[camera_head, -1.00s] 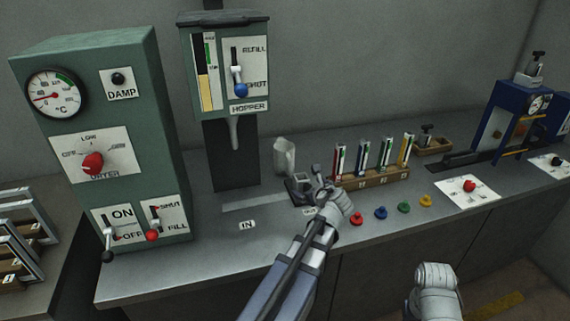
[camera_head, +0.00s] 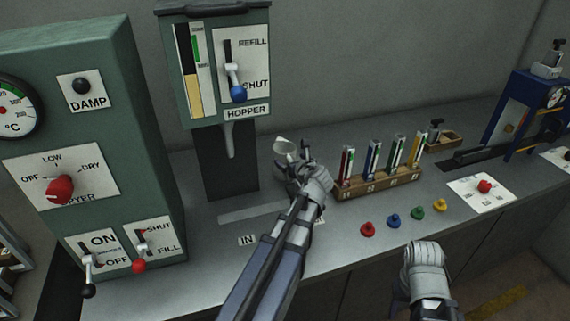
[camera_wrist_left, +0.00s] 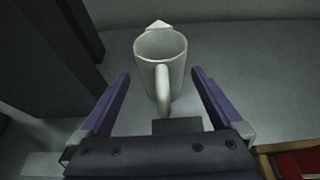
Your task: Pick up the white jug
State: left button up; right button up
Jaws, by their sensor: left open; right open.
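The white jug (camera_head: 283,146) stands upright on the grey bench, behind my left gripper and to the right of the hopper. In the left wrist view the jug (camera_wrist_left: 161,52) shows its open top, its spout on the far side and its handle towards me. My left gripper (camera_head: 296,158) is open; in the wrist view its two fingers (camera_wrist_left: 160,82) lie on either side of the handle, apart from it. In the head view the gripper and arm hide the lower part of the jug. My right gripper (camera_head: 424,256) is low in front of the bench, its fingers not clearly visible.
The hopper (camera_head: 215,70) and green dryer cabinet (camera_head: 85,150) stand left. A wooden rack (camera_head: 378,186) with several coloured tubes is close to the right of my left gripper. Several coloured knobs (camera_head: 393,221) lie in front. A blue press (camera_head: 527,110) stands far right.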

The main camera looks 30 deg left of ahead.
aim_at(285, 156)
pick_arm(q)
jog(key=shift+b+x, duration=0.5)
jog(key=shift+x, duration=0.85)
jog(key=shift+w+a+f, duration=0.15)
jog(key=shift+f, duration=0.15)
jog(key=b+x, duration=0.2)
jog(key=x, duration=0.1)
jog(key=shift+w+f, duration=0.2)
jog(key=shift+f, duration=0.2)
jog(key=shift+w+a+f+b, duration=0.1)
jog(key=shift+w+a+b, duration=0.2)
jog(key=shift+a, duration=0.15)
jog(key=shift+s, duration=0.1)
jog(key=c, duration=1.1)
notch_tip(285, 156, up, 10)
jog(key=p, duration=1)
